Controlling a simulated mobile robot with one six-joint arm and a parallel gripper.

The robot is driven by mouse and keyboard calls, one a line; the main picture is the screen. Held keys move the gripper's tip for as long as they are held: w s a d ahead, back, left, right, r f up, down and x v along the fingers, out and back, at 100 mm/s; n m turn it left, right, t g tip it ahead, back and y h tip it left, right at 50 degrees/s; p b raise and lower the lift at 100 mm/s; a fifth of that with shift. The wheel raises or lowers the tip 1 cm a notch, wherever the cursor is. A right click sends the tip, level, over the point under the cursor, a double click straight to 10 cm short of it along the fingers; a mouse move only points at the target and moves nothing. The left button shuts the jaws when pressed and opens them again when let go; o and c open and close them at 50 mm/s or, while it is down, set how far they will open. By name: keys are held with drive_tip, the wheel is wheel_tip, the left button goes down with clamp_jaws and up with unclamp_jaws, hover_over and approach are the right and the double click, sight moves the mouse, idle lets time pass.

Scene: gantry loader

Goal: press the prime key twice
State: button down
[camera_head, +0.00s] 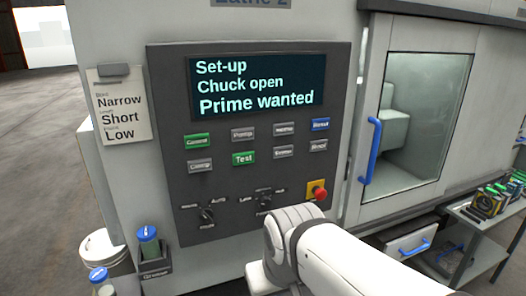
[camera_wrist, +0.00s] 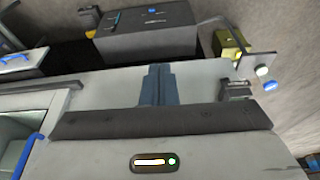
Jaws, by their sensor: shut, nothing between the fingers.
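The dark control panel (camera_head: 172,120) on the lathe front carries two rows of keys and a lit screen (camera_head: 258,86) reading "Set-up", "Chuck open", "Prime wanted". Several grey keys are blurred; a grey key (camera_head: 243,134) in the upper row seems to start with P, but I cannot tell if it says prime. A green key (camera_head: 243,158) reads "Test". In the head view my white arm stands in front of the panel's lower right, and the gripper tips do not show. In the wrist view my gripper (camera_wrist: 157,68) is shut and empty, apart from the panel keys, which are not seen there.
A red stop knob (camera_head: 319,193) on a yellow base and two rotary switches (camera_head: 207,213) sit low on the panel. A door with a blue handle (camera_head: 371,151) is at right. A side table (camera_head: 485,222) holds small parts. A note card (camera_head: 121,117) hangs left.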

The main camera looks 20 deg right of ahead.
drive_tip(key=w+d+r+m+t+b, duration=0.1)
drive_tip(key=w+d+r+m+t, duration=0.1)
drive_tip(key=w+d+r+m, duration=0.2)
drive_tip(key=w+d+r+m+t+b, duration=0.1)
drive_tip(key=w+d+r+m+t, duration=0.2)
drive_tip(key=w+d+r, duration=0.5)
drive_tip(key=w+d+m, duration=0.1)
drive_tip(key=w+d, duration=0.3)
drive_tip(key=w, duration=0.5)
drive_tip(key=shift+h+b, duration=0.3)
drive_tip(key=shift+b, duration=0.05)
drive_tip(key=shift+r, duration=0.1)
drive_tip(key=p, duration=0.4)
approach(290, 154)
drive_tip(key=shift+w+a+f, duration=0.25)
drive_tip(key=shift+w+f, duration=0.15)
drive_tip(key=shift+f, duration=0.45)
drive_tip(key=shift+w+a+f, duration=0.25)
drive_tip(key=shift+w+f, duration=0.15)
drive_tip(key=shift+f, duration=0.45)
drive_tip(key=shift+w+a+f, duration=0.25)
drive_tip(key=shift+w+f, duration=0.15)
drive_tip(key=shift+f, duration=0.45)
drive_tip(key=shift+w, duration=0.1)
drive_tip(key=shift+w, duration=0.35)
